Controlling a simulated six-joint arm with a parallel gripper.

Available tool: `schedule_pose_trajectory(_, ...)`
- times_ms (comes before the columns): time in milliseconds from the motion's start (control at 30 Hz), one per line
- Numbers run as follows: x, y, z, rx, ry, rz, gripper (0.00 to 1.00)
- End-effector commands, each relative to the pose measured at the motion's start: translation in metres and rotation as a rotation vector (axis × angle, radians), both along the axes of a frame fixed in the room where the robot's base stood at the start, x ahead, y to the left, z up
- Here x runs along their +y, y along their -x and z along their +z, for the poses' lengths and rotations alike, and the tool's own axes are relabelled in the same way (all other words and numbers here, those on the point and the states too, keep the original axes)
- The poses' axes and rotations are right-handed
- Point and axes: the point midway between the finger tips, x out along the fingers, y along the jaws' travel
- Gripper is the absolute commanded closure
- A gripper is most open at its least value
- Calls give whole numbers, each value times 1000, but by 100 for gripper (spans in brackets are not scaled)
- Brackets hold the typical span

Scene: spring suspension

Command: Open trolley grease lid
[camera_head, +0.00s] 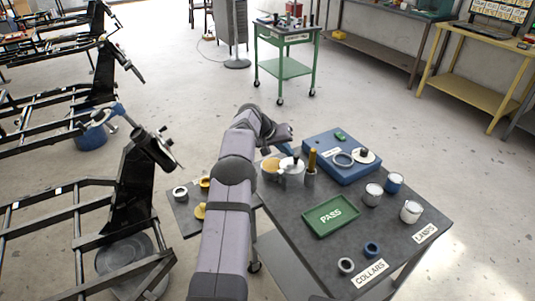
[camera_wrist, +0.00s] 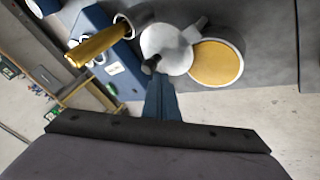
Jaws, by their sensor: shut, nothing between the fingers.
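The grease pot (camera_head: 270,171), filled with amber grease, stands open at the trolley's far left corner. Its amber surface shows right of centre in the wrist view (camera_wrist: 215,63). The pale round lid (camera_head: 291,164) with a dark knob is beside the pot's mouth, its edge close to the rim; I cannot tell what it rests on. The lid also shows in the wrist view (camera_wrist: 168,48). My gripper (camera_wrist: 153,72) is shut and empty, its tips at the dark knob; contact is unclear. In the head view my gripper (camera_head: 292,151) is just above the lid.
A brass-handled tool (camera_head: 312,161) stands in a holder right of the lid. A blue case (camera_head: 341,158) lies behind it. A green PASS tray (camera_head: 330,215), several cups and collars occupy the trolley top (camera_head: 300,245). A black frame (camera_head: 145,190) stands left.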

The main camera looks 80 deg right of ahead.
Motion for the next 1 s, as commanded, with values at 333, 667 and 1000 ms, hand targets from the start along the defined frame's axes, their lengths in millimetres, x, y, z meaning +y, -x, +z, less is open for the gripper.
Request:
schedule_pose_trajectory(333,7,-7,12,0,1,2,100)
schedule_pose_trajectory(667,26,-23,45,0,2,2,100)
schedule_pose_trajectory(1000,34,-28,59,0,0,0,100)
